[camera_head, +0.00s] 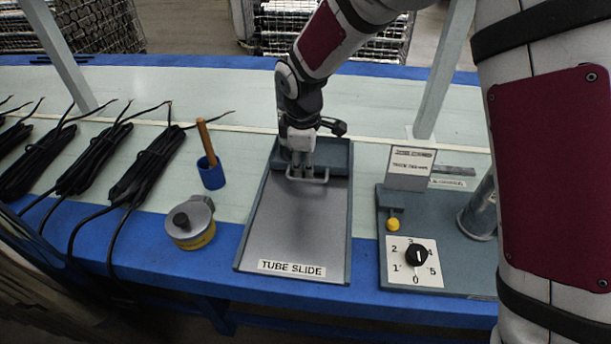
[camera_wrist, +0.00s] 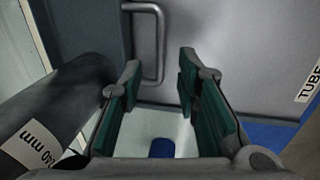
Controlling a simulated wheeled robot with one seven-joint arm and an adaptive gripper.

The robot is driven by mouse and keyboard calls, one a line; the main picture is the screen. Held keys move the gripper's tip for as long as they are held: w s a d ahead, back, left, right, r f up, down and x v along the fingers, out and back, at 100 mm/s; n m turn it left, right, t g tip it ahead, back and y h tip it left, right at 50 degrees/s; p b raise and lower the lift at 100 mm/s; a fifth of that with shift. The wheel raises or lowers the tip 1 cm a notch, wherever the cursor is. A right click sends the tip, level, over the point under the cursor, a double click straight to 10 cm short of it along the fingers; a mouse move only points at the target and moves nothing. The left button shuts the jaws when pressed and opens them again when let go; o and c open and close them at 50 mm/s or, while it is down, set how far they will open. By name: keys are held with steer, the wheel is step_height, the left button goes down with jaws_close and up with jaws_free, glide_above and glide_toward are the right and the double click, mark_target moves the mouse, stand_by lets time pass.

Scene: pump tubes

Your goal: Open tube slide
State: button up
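The tube slide is a grey plate in a blue-grey frame, labelled TUBE SLIDE (camera_head: 292,268), on the blue-edged bench. A pale U-shaped handle (camera_head: 318,180) stands near its far end; it also shows as a bent bar in the wrist view (camera_wrist: 160,45). My gripper (camera_head: 303,170) points down at this handle. In the wrist view my gripper (camera_wrist: 160,72) is open, its green-padded fingers apart. The handle appears beyond and between the fingertips; I see no grip on it, and cannot tell the exact depth gap.
A dark cylinder labelled 240 mm (camera_wrist: 45,120) fills the wrist view's left side. A dial panel (camera_head: 413,262) stands right of the slide. A blue holder with a wooden handle (camera_head: 211,174), a yellow tape measure (camera_head: 190,224) and black cable bundles (camera_head: 145,172) lie left.

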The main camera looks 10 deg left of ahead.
mark_target(305, 180)
steer(key=f, duration=0.3)
steer(key=w+f+b, duration=0.1)
steer(key=f, duration=0.1)
jaws_close()
